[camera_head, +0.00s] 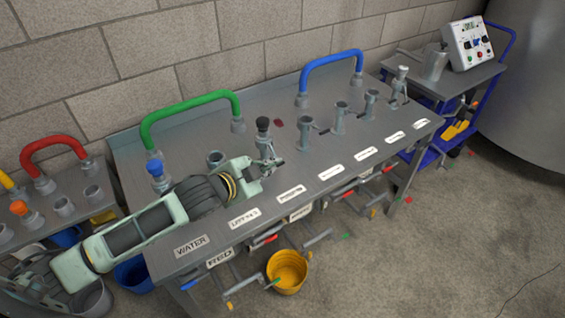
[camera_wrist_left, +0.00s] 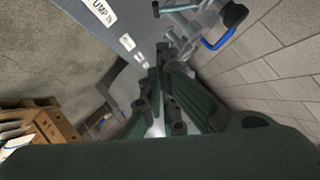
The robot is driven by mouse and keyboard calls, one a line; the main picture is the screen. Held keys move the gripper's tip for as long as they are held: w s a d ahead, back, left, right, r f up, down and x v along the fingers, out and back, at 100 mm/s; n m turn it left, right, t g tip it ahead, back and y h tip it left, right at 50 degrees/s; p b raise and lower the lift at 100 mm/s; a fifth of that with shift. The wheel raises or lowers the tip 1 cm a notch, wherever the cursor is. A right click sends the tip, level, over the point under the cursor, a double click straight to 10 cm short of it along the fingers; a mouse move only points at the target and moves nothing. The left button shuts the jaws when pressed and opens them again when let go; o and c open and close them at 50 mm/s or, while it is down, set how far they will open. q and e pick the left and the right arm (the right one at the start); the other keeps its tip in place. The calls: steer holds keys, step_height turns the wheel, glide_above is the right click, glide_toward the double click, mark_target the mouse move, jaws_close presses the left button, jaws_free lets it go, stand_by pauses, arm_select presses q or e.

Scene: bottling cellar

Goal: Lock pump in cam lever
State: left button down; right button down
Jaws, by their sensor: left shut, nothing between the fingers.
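My left gripper (camera_head: 258,172) reaches in from the left over the grey bench and is shut with nothing between its fingers. Its tips are close to a metal coupling (camera_head: 266,147) with a black top and side levers; I cannot tell whether they touch. The gripper partly covers the coupling's base. In the left wrist view the closed dark fingers (camera_wrist_left: 160,75) point up the picture, with metal lever parts (camera_wrist_left: 182,9) beyond them. A label (camera_wrist_left: 102,12) there reads "UMP IN", its start cut off. My right gripper is not in view.
Green (camera_head: 190,103) and blue (camera_head: 331,66) hose arches stand at the back of the bench. Several open couplings (camera_head: 338,117) stand to the right. A yellow bucket (camera_head: 288,270) and protruding valve handles are below the front edge. A trolley (camera_head: 452,82) stands at the right.

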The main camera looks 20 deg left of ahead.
arm_select(q)
steer(key=w+f+p, duration=0.1)
steer(key=w+f, duration=0.6)
steer(key=w, duration=0.2)
steer(key=shift+w+d+p, duration=0.4)
steer(key=shift+d, duration=0.05)
steer(key=shift+f, duration=0.15)
steer(key=shift+f+m+t+y+b, duration=0.3)
steer(key=shift+f+m+b, duration=0.2)
steer(key=shift+f+b, duration=0.55)
steer(key=b, duration=0.1)
steer(key=f+m+t+b, duration=0.1)
steer(key=b, duration=0.1)
steer(key=shift+w+a+f+y+b, duration=0.1)
steer(key=shift+f+y+b, duration=0.2)
steer(key=shift+y, duration=0.1)
steer(key=shift+w+a+f+m+t+b, duration=0.2)
steer(key=shift+f+m+t+b, duration=0.1)
steer(key=shift+m+b, duration=0.3)
steer(key=shift+w+a+f+b, duration=0.1)
steer(key=shift+a+f+b, duration=0.15)
steer(key=shift+b, duration=0.05)
